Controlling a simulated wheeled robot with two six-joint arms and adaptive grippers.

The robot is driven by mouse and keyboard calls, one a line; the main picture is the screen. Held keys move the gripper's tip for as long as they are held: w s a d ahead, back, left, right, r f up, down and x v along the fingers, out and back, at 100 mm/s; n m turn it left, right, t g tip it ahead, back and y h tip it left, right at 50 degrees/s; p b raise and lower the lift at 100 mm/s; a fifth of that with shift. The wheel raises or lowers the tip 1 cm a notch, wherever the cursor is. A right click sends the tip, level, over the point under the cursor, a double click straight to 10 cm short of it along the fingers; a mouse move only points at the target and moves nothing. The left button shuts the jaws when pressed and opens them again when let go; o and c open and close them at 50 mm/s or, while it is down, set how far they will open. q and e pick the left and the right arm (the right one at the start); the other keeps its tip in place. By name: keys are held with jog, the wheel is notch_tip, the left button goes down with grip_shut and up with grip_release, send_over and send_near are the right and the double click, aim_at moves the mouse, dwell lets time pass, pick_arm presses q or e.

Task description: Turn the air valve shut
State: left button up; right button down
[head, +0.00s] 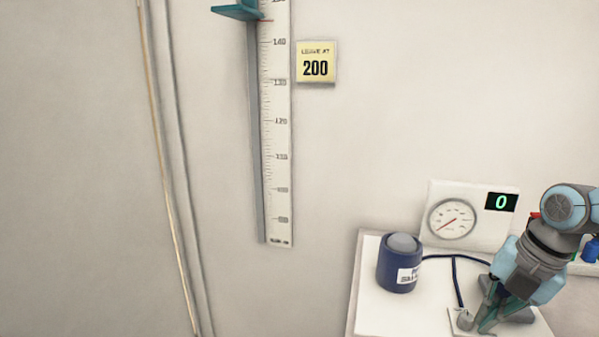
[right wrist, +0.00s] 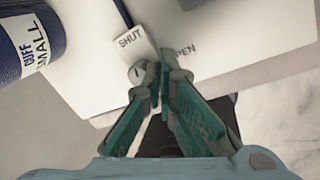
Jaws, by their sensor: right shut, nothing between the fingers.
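The air valve shows as a small metal knob (head: 465,319) at the end of a dark hose, near the front edge of the white table. In the right wrist view the knob (right wrist: 137,73) is beside the word SHUT on a white plate (right wrist: 130,42). A second word, of which "PEN" shows, is partly hidden by my fingers. My right gripper (head: 488,322) points down just right of the knob; it also shows in the right wrist view (right wrist: 161,72). Its green fingers are closed together and hold nothing. I cannot tell whether they touch the knob. My left gripper is out of view.
A dark blue rolled cuff (head: 400,270) labelled small stands left on the white table (head: 370,310). Behind it are a round gauge (head: 452,219) and a display (head: 501,202) reading 0. A height scale (head: 277,150) and a yellow note (head: 316,63) reading 200 are on the wall.

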dwell(0.4)
jog(key=shift+d, duration=0.3)
notch_tip(320, 180, up, 6)
jog(key=p, duration=0.4)
jog(key=shift+s, duration=0.1)
